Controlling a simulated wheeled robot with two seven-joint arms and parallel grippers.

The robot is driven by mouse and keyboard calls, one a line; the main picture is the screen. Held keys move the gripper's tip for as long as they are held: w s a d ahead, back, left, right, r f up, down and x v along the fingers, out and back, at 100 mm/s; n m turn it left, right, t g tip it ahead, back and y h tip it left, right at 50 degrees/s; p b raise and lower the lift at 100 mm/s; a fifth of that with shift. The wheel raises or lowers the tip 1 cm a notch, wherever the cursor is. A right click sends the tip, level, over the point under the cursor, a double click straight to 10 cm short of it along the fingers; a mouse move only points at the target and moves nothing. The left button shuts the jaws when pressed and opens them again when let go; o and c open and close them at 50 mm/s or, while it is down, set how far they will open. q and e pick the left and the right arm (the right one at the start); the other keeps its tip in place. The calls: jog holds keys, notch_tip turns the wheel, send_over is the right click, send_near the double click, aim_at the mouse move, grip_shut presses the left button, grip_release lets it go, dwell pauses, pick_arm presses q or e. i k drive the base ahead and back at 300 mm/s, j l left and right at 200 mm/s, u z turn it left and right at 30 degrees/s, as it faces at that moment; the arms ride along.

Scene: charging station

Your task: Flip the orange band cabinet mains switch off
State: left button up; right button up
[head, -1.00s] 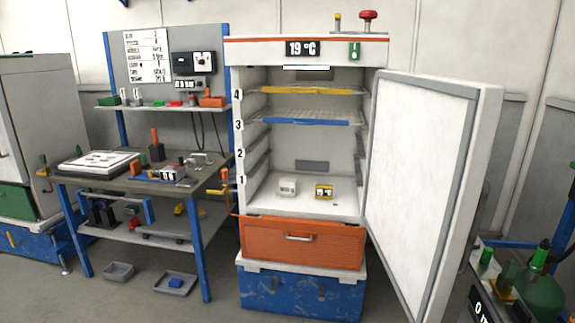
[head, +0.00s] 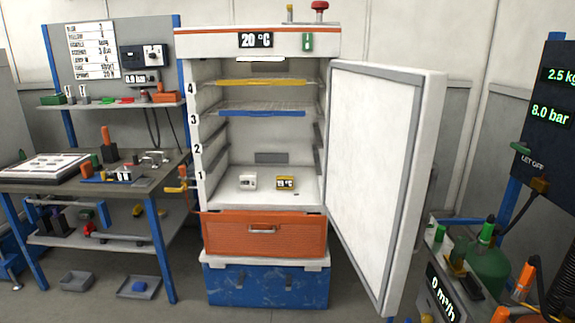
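The cabinet with the orange band (head: 215,31) stands in the middle with its white door (head: 385,170) swung open to the right. Its display (head: 255,40) reads 20 °C. A small green switch (head: 307,41) sits on the header panel right of the display; its lever position is too small to read. A lit white strip (head: 260,59) shows under the header. Neither of my grippers is in view.
The open door fills the space right of the cabinet. A workbench (head: 150,186) stands on the left. A green gas bottle (head: 488,268) and a dark gauge panel (head: 545,140) are on the right. Grey trays (head: 76,281) lie on the floor.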

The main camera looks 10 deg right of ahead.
aim_at(307, 38)
jog(key=i+z, duration=0.1)
jog(key=i, duration=0.35)
jog(key=i+j+z, duration=0.15)
jog(key=i, duration=0.3)
jog(key=i+z, duration=0.1)
jog(key=i, duration=0.35)
jog(key=i+j+z, duration=0.15)
jog(key=i, duration=0.3)
jog(key=i+j+z, duration=0.1)
jog(key=i+j, duration=0.15)
jog(key=i, duration=0.2)
